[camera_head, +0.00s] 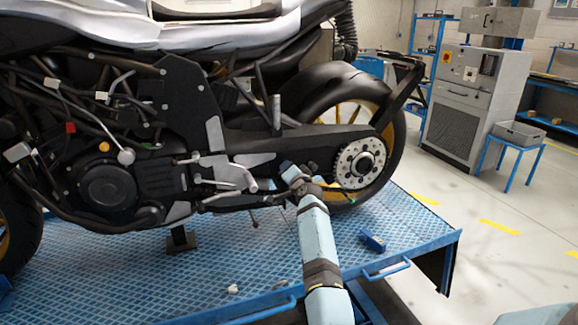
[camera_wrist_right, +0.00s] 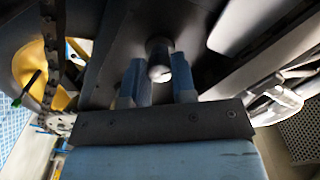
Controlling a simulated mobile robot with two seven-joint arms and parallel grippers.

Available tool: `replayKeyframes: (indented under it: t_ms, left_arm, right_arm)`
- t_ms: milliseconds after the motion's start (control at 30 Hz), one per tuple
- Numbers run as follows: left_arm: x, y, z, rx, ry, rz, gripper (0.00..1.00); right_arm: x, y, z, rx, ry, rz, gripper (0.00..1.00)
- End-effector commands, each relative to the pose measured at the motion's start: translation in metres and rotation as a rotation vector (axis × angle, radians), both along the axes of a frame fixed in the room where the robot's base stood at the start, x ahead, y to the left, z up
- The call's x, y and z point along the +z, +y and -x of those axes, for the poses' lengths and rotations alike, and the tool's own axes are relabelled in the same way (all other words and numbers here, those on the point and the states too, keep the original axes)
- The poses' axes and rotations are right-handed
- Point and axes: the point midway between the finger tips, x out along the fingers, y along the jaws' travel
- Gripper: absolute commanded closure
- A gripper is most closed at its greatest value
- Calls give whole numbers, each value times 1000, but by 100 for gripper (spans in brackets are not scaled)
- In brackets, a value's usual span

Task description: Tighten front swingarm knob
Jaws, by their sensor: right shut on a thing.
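The motorcycle's dark swingarm (camera_head: 310,140) runs back to the rear wheel hub in the head view. My right gripper (camera_head: 290,172) reaches up to the lower part of the swingarm, just ahead of the rear sprocket. In the right wrist view its two blue fingers stand either side of a short dark knob with a rounded grey end (camera_wrist_right: 159,72). The right gripper is shut on this knob, which stays on the dark swingarm plate (camera_wrist_right: 110,70). In the head view my gripper and wrist hide the knob. My left gripper is not in view.
The motorcycle stands on a blue ribbed lift platform (camera_head: 130,270). A small blue box (camera_head: 372,240) lies on it right of my arm. A blue handle (camera_head: 387,270) sticks out from its front edge. A grey cabinet (camera_head: 480,105) and blue stool (camera_head: 512,150) stand farther right.

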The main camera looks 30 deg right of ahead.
Motion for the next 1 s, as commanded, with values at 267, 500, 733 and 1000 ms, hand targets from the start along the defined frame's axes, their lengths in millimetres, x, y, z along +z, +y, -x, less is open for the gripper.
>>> replayKeyframes:
  t_ms: [267,500,733,1000]
  left_arm:
    - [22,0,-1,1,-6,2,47]
    - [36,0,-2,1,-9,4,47]
    - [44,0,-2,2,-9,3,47]
    - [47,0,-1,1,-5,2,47]
  right_arm:
    - [3,0,0,-1,-62,-258,99]
    - [3,0,0,0,-114,-475,99]
    - [2,0,0,0,-156,-651,99]
    - [1,-1,0,-2,-190,-786,99]
